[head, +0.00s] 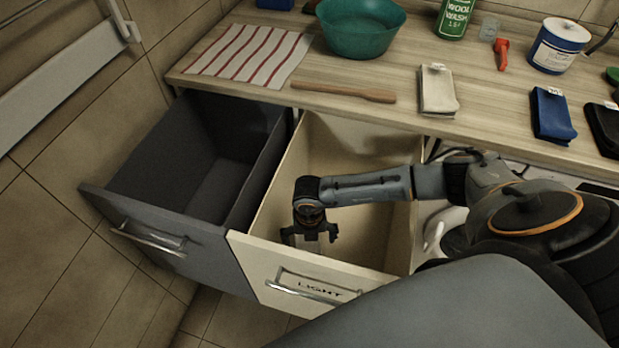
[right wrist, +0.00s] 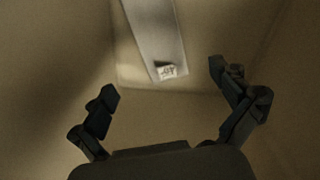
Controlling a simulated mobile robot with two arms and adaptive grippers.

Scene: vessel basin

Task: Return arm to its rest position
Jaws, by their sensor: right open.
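My right arm reaches over the open cream drawer (head: 385,240) labelled LIGHT. My right gripper (head: 310,237) points down into it, near the front panel. In the right wrist view the gripper (right wrist: 163,95) has its two fingers wide apart with nothing between them. Beyond the fingertips a pale grey folded strip (right wrist: 150,30) with a small white tag lies in the drawer, apart from the fingers. My left gripper is not in view.
An open dark grey drawer (head: 160,235) stands to the left. On the wooden counter (head: 340,108) above are a striped cloth (head: 248,52), a teal basin (head: 360,28), a wooden stick (head: 343,92), a white folded cloth (head: 437,90), a blue one (head: 552,115) and a tin (head: 560,46).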

